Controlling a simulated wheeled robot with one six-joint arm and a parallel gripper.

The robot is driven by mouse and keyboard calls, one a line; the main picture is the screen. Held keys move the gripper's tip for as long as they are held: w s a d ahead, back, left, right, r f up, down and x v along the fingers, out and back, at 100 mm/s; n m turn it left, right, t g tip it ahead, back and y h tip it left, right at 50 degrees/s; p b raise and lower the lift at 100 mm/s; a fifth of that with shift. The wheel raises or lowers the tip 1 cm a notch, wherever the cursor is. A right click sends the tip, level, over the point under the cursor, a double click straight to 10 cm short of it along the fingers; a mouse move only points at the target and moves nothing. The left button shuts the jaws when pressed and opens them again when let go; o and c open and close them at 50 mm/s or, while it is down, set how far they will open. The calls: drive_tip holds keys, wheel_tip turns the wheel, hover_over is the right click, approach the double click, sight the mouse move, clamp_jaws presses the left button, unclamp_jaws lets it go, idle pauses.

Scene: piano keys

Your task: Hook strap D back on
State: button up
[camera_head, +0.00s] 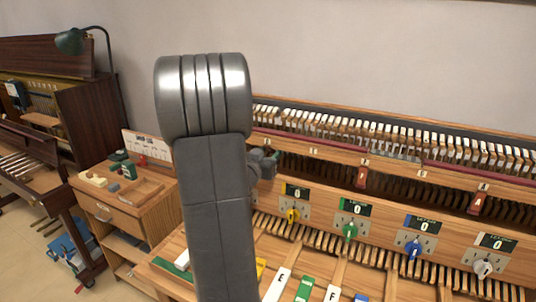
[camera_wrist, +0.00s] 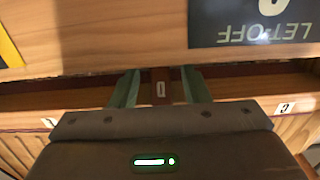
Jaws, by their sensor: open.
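In the wrist view, the dark red strap D (camera_wrist: 161,86), with a small pale letter tag, stands at the dark gap below the wooden panel. My gripper (camera_wrist: 162,87) is open, with one green finger on each side of the strap. I cannot tell whether either finger touches it. The strap's ends are hidden by the panel and the gripper body, so its hook does not show. In the head view, my gripper (camera_head: 273,160) is mostly hidden behind my arm, close to the piano action, and strap D is not visible.
Other red straps (camera_head: 361,178) and (camera_head: 479,203) show along the lettered wooden rail. Below are several displays (camera_head: 356,208) with coloured knobs (camera_head: 350,231). A wooden cabinet (camera_head: 120,200) with small items stands left. In the wrist view, the let-off display (camera_wrist: 252,22) is close to my gripper.

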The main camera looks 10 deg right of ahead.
clamp_jaws()
drive_tip(key=shift+r+p, duration=0.15)
drive_tip(key=shift+p, duration=0.7)
drive_tip(key=g+p, duration=0.1)
drive_tip(key=p, duration=0.1)
drive_tip(key=shift+s+a+r+y+p, duration=0.1)
drive_tip(key=shift+s+r+y+p, duration=0.05)
drive_tip(key=shift+y+p, duration=0.15)
drive_tip(key=shift+s+a+g+y+p, duration=0.25)
drive_tip(key=shift+g+y+p, duration=0.5)
drive_tip(key=shift+g+p, duration=0.5)
drive_tip(key=shift+s+a+g+y+p, duration=0.1)
drive_tip(key=shift+s+g+y+p, duration=0.2)
drive_tip(key=shift+g+y+p, duration=0.65)
drive_tip(key=shift+s+a+g+y+p, duration=0.25)
drive_tip(key=shift+g+y+p, duration=0.25)
drive_tip(key=shift+g+p, duration=0.95)
drive_tip(key=shift+s+y, duration=0.15)
drive_tip(key=shift+y, duration=0.15)
unclamp_jaws()
